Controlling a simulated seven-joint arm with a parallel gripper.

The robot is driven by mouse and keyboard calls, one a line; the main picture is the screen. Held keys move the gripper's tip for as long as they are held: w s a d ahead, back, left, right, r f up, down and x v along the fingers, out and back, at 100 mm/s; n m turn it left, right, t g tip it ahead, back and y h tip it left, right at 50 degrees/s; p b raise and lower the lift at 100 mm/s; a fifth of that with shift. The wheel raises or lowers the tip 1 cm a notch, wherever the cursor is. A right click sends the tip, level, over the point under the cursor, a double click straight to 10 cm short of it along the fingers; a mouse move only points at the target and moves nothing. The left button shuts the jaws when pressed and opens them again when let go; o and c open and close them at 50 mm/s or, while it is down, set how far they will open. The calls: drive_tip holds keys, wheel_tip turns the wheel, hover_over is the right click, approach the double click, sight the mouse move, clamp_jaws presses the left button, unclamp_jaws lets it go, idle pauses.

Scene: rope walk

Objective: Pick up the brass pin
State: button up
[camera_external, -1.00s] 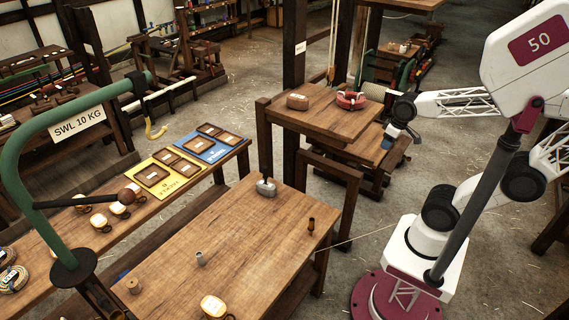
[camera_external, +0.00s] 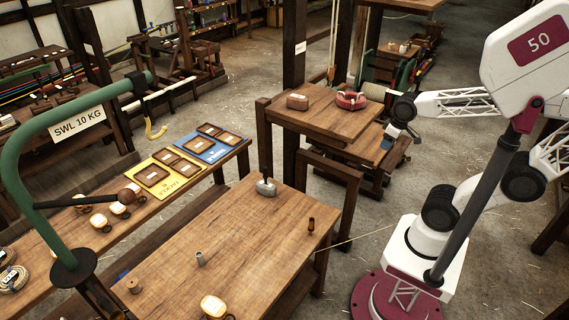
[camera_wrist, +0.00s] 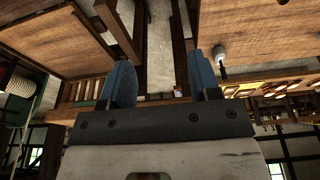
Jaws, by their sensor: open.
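A small upright brown, brassy-looking piece (camera_external: 311,225) stands near the right edge of the wooden work table (camera_external: 235,235). It may be the brass pin, but it is too small to be sure. My gripper (camera_external: 386,137) is at the right, beside the raised wooden stand and well away from that piece. In the wrist view my gripper (camera_wrist: 161,78) has its two blue fingers spread, with nothing between them. I cannot make out the pin in the wrist view.
The table also holds a grey block (camera_external: 266,188), a grey cone-like piece (camera_external: 200,258), a wooden spool (camera_external: 132,286) and a labelled tan item (camera_external: 213,306). The raised stand (camera_external: 327,119) bears a brown block (camera_external: 298,102) and a red ring (camera_external: 351,100). A green hooked post (camera_external: 12,150) rises at left.

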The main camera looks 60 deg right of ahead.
drive_tip(key=shift+r, duration=0.1)
drive_tip(key=shift+w+v, duration=0.55)
drive_tip(key=shift+v, duration=1.8)
drive_tip(key=w+a+n+t, duration=0.1)
drive_tip(key=w+a+t, duration=0.1)
drive_tip(key=w, duration=0.2)
drive_tip(key=w+a+r+n+t, duration=0.1)
drive_tip(key=w+a+t, duration=0.1)
drive_tip(key=w, duration=0.3)
drive_tip(key=w+a+n+t, duration=0.1)
drive_tip(key=w+a+t, duration=0.2)
drive_tip(key=w, duration=0.2)
drive_tip(key=shift+w+r+t, duration=0.25)
drive_tip(key=shift+t, duration=0.15)
drive_tip(key=s+a+f+n+g+y, duration=0.1)
drive_tip(key=a+n+y, duration=0.4)
drive_tip(key=a, duration=0.5)
drive_tip(key=s+a+n+g+y, duration=0.1)
drive_tip(key=s+a+n+y, duration=0.15)
drive_tip(key=a+y, duration=0.6)
drive_tip(key=h, duration=0.3)
approach(311, 227)
drive_tip(key=w+a, duration=0.2)
drive_tip(key=w, duration=0.1)
drive_tip(key=shift+d+r+y, duration=0.25)
drive_tip(key=shift+a, duration=0.1)
